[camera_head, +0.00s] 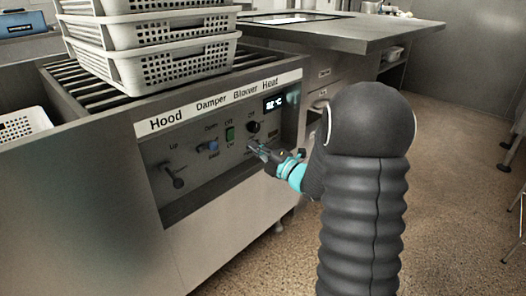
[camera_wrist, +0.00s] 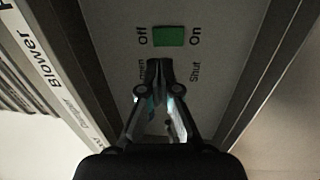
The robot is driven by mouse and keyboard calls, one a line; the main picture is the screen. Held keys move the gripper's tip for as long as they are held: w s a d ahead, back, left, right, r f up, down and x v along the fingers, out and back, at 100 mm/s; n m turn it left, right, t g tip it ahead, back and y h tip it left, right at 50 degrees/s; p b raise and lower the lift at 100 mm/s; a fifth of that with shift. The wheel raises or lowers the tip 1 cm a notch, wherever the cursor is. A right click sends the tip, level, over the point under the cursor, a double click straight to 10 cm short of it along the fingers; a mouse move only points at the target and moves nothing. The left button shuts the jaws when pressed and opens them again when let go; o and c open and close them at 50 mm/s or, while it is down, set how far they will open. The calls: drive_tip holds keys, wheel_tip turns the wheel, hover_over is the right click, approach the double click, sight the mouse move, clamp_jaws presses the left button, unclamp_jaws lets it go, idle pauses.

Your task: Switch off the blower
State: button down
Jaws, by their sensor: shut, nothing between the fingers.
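The blower switch is a green rocker (camera_head: 230,134) under the word Blower on the steel control panel (camera_head: 190,190). In the wrist view the green switch (camera_wrist: 168,36) lies just beyond my fingertips, with Off to its left and On to its right. Which way it is pressed I cannot tell. My gripper (camera_head: 254,147) is in front of the panel, right of and slightly below the switch in the head view. In the wrist view my gripper's fingertips (camera_wrist: 160,66) are together and empty, between the damper labels and the switch. Contact with the panel cannot be told.
Near the switch are a blue damper control (camera_head: 213,146), a black heat knob (camera_head: 253,127) below a lit temperature display (camera_head: 274,103), and a hood lever (camera_head: 174,177). Stacked perforated baskets (camera_head: 150,70) stand on the rollers above.

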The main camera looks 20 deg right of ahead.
sight(231, 132)
drive_tip(key=x, duration=0.8)
drive_tip(key=shift+p, duration=0.4)
